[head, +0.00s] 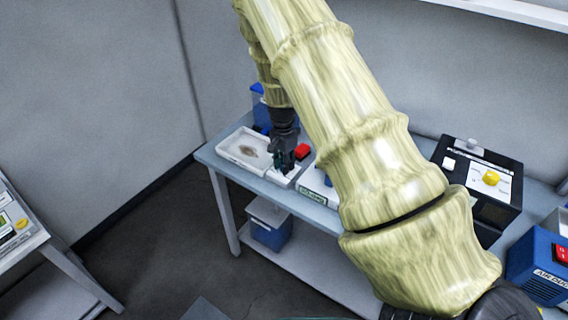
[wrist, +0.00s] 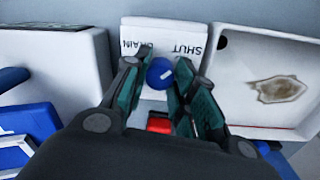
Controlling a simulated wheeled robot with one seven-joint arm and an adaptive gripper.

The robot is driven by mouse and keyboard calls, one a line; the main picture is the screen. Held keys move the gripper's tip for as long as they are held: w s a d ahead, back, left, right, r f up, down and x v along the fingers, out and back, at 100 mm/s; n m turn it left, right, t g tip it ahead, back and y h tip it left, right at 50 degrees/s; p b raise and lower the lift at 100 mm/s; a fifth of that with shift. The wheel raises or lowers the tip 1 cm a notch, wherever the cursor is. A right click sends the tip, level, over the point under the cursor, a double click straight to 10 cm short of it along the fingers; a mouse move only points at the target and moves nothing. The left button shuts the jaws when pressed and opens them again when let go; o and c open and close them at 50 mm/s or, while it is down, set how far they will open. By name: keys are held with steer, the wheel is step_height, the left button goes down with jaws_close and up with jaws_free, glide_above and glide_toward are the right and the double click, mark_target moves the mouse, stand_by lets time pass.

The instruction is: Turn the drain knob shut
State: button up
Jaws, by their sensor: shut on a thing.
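The drain knob (wrist: 159,72) is blue with a short white mark, which slants in the wrist view. It sits on a white block (wrist: 172,26) whose printed words DRAIN and SHUT appear upside down, DRAIN left and SHUT right. My gripper (wrist: 158,82) has one finger on each side of the knob and is shut on it. In the head view my gripper (head: 284,160) reaches down over the white block (head: 284,179) at the table's front, and hides the knob there.
A white tray with a brown stain (wrist: 227,92) stands close beside the block. A red piece (wrist: 159,123) lies close to my gripper. A white box (wrist: 78,62) and blue items (wrist: 30,120) are on the other side. A black device with a yellow knob (head: 491,177) stands further right.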

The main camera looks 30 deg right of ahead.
steer(key=shift+w+d+r, duration=0.15)
steer(key=shift+w, duration=0.05)
steer(key=o, duration=1)
steer(key=shift+o, duration=0.2)
steer(key=shift+s, duration=0.1)
step_height(320, 180, up, 12)
steer(key=shift+w, duration=0.2)
